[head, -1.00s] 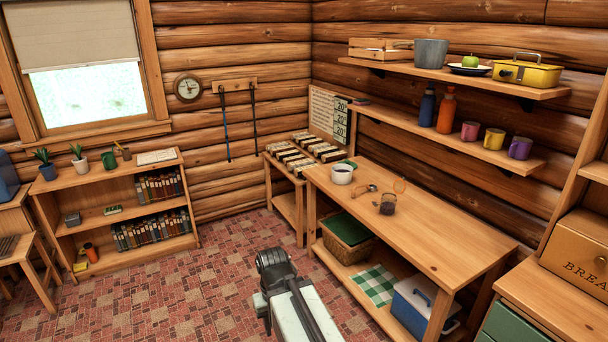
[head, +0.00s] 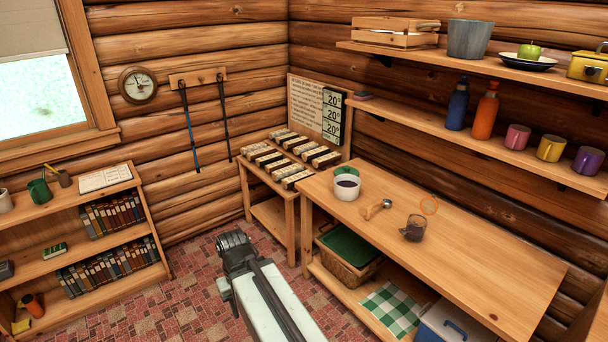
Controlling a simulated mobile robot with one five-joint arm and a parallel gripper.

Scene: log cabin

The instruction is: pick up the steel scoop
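The steel scoop appears to be the small tool with a rounded metal end and an orange-brown handle (head: 376,209), lying on the wooden workbench (head: 470,260). My arm rises from the bottom edge, in front of the bench and to the left of the scoop. Its dark end shows over the floor, well short of the scoop. I cannot make out any gripper fingers.
A green item (head: 346,172) is behind the pot. A small table with rows of blocks (head: 290,158) adjoins the bench's left end. Shelves with mugs (head: 551,148) hang above. The bench's right part is clear.

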